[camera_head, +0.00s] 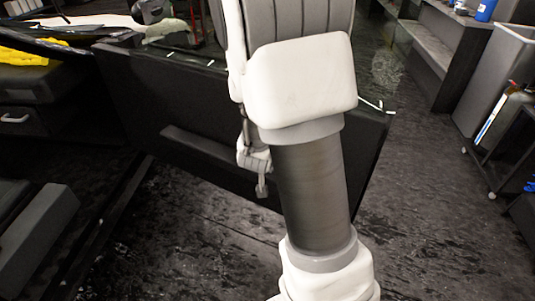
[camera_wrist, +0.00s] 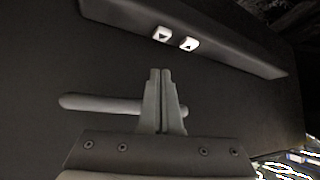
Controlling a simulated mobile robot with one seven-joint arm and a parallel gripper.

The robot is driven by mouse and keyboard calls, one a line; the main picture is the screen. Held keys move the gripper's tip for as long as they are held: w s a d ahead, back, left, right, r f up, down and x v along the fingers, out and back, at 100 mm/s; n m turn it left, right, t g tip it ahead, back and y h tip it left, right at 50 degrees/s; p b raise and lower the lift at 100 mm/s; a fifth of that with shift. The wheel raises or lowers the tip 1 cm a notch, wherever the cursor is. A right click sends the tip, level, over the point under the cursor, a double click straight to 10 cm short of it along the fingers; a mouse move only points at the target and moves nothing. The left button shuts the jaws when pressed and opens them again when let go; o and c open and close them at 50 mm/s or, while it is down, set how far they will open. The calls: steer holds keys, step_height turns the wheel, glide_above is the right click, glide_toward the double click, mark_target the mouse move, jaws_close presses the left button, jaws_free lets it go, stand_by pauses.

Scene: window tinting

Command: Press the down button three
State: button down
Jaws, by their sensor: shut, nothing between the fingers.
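Two small white buttons sit side by side on a dark raised strip (camera_wrist: 220,45) in the wrist view. The left button (camera_wrist: 161,34) has a dark triangle that seems to point down in the picture. The right button (camera_wrist: 189,43) has a triangle that seems to point up. My gripper (camera_wrist: 161,72) is shut and empty, with its fingertips below the buttons in the picture and apart from them. In the head view my arm hides part of the dark door panel (camera_head: 135,95), and the buttons cannot be made out.
A grey bar-like handle (camera_wrist: 85,102) lies behind my fingers in the wrist view. In the head view the door carries a long armrest (camera_head: 195,147). A wheeled cart (camera_head: 500,130) and grey shelves (camera_head: 425,45) stand at the right. Dark floor (camera_head: 430,240) is open at the lower right.

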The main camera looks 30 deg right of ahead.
steer(key=shift+p+v, duration=0.45)
steer(key=shift+v, duration=1.1)
stand_by(1.4)
